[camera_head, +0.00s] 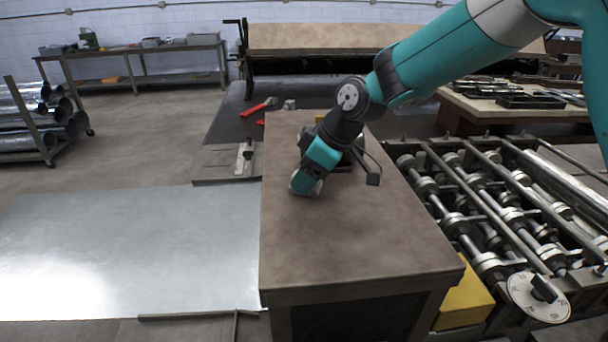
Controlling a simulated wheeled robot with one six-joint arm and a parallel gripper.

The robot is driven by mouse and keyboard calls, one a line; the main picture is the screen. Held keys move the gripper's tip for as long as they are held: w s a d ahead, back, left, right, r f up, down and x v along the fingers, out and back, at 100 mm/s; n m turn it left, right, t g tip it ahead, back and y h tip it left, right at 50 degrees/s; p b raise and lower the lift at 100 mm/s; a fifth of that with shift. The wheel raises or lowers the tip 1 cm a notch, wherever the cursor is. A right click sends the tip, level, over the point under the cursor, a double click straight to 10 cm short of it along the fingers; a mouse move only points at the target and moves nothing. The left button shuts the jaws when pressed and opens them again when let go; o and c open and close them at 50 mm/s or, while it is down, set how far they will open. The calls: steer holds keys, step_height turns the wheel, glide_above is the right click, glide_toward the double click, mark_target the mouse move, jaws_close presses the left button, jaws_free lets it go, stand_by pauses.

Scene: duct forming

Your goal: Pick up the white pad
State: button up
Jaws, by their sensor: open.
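My arm reaches in from the upper right over a brown-topped table (352,240). My gripper (345,164) is low over the far half of this table, just behind the teal wrist joint. It is open, but its fingertips are mostly hidden by the wrist and dark parts. I cannot make out a white pad on the table. If it is near the gripper, the wrist hides it. The pale cap at the wrist's lower end looks like part of my arm.
A large shiny metal sheet (130,250) lies left of the table. A roll-forming machine (500,200) with shafts and rollers stands close on the right. A yellow block (464,300) is beside the table's near right corner. A red-handled tool (258,106) lies behind. The near tabletop is clear.

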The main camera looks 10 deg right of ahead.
steer(key=shift+w+a+f, duration=0.1)
steer(key=shift+a+f, duration=0.1)
steer(key=shift+f, duration=0.2)
steer(key=shift+c, duration=0.4)
steer(key=c, duration=0.7)
steer(key=shift+r, duration=0.15)
step_height(320, 180, up, 20)
steer(key=shift+f+b, duration=0.1)
steer(key=shift+b, duration=0.55)
steer(key=shift+o, duration=0.8)
